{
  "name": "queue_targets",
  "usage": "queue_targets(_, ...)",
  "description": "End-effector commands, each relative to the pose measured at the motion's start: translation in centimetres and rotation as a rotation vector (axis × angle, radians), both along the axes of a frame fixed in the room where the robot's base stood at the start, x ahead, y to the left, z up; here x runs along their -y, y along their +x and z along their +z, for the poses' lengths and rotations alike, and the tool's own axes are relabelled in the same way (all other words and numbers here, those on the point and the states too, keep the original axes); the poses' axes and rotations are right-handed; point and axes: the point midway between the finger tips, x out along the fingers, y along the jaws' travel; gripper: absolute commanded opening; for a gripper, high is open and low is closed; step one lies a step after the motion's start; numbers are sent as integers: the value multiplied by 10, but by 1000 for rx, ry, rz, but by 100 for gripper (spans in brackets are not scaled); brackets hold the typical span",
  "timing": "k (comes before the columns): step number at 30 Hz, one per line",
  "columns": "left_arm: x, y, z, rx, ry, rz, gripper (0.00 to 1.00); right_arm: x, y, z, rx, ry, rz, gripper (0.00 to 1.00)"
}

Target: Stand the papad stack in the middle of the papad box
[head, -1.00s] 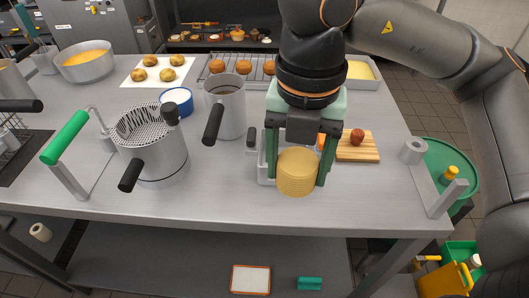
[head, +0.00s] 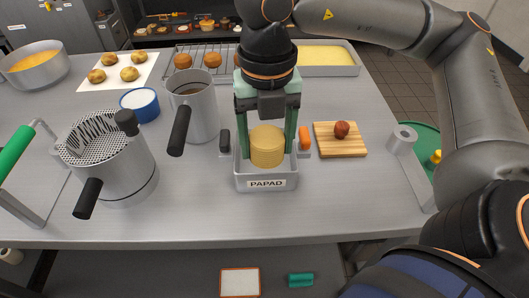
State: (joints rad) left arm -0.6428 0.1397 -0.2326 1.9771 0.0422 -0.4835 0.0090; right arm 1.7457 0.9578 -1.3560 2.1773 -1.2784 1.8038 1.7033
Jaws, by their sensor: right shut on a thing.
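The papad stack (head: 267,147) is a yellow cylinder of thin discs, standing upright. My right gripper (head: 267,150) is shut on it, with one green finger on each side. The papad box (head: 266,185) is a grey metal tray with a "PAPAD" label on its front wall. The stack shows over the box, toward its back half, behind the front wall. I cannot tell whether its bottom touches the box floor. The gripper and stack hide the back of the box. My left gripper is not in view.
A wooden board (head: 340,150) with a reddish ball lies right of the box. A dark-handled metal pitcher (head: 198,108) and a perforated press (head: 110,165) stand to the left. An orange-handled tool (head: 304,138) and a dark handle (head: 225,141) flank the box closely.

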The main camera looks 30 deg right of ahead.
Motion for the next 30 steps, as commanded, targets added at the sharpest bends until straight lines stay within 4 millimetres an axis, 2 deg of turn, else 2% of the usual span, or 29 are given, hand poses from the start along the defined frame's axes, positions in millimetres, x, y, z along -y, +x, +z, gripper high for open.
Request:
queue_targets(3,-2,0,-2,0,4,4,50,11,16,-25,-4,0,-4,12)
queue_targets(9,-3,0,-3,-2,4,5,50,20,32,-46,0,1,-1,12)
queue_targets(16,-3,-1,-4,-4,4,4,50,26,42,-60,-1,0,-2,12)
queue_targets(21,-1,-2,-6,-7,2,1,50,26,40,-86,-2,0,1,12)
queue_targets(30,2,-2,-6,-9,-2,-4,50,25,41,-90,1,0,1,12)
